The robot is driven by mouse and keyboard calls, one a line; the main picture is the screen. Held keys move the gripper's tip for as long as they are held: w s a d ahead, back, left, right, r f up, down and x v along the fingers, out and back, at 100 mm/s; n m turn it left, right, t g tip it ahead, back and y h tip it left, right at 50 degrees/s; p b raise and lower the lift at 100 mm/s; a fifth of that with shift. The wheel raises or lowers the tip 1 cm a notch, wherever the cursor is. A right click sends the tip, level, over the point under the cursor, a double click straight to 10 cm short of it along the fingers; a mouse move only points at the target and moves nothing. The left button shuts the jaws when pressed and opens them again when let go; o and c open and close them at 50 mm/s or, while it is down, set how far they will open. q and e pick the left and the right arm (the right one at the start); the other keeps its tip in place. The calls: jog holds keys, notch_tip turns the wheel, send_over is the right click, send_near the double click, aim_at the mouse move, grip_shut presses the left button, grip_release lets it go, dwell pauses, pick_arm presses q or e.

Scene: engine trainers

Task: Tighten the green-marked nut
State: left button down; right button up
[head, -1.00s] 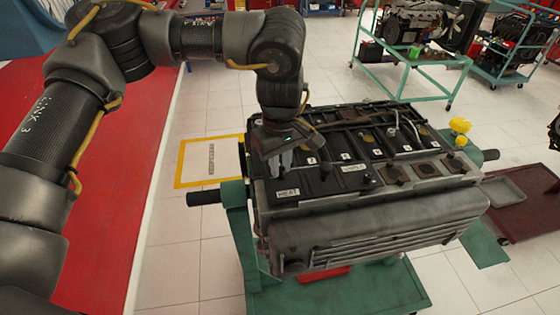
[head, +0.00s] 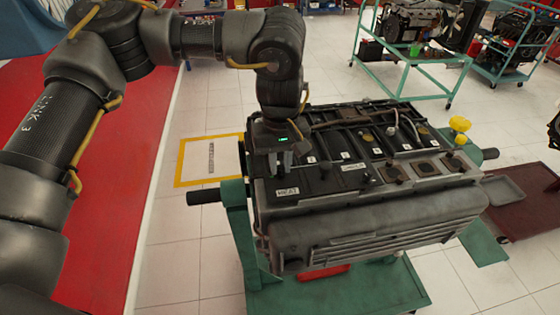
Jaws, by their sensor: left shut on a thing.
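My left gripper (head: 280,168) points down at the near left end of the engine's top, just behind the "HEAT" label. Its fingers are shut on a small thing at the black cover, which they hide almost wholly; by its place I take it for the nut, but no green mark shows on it. A small green light glows on the gripper's own body. The engine (head: 370,226) sits with its black top cover up, several dark knobs and white labels along it. My right gripper is not in view.
A green stand (head: 237,225) carries the engine, with a green base below. A yellow knob (head: 460,124) sticks up at the engine's right end. A dark red cart (head: 521,206) stands at right and a green trolley (head: 407,60) behind.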

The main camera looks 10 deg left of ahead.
aim_at(280, 169)
pick_arm(q)
jog(key=shift+s+f, duration=0.1)
jog(key=c, duration=1.6)
grip_release()
jog(key=shift+o, duration=1.3)
jog(key=shift+s+d, duration=0.1)
jog(key=shift+s, duration=0.1)
jog(key=shift+r, duration=0.2)
jog(key=shift+w, duration=0.1)
jog(key=shift+w, duration=0.1)
notch_tip(280, 169, up, 11)
jog(key=b, duration=0.2)
jog(key=shift+f, duration=0.15)
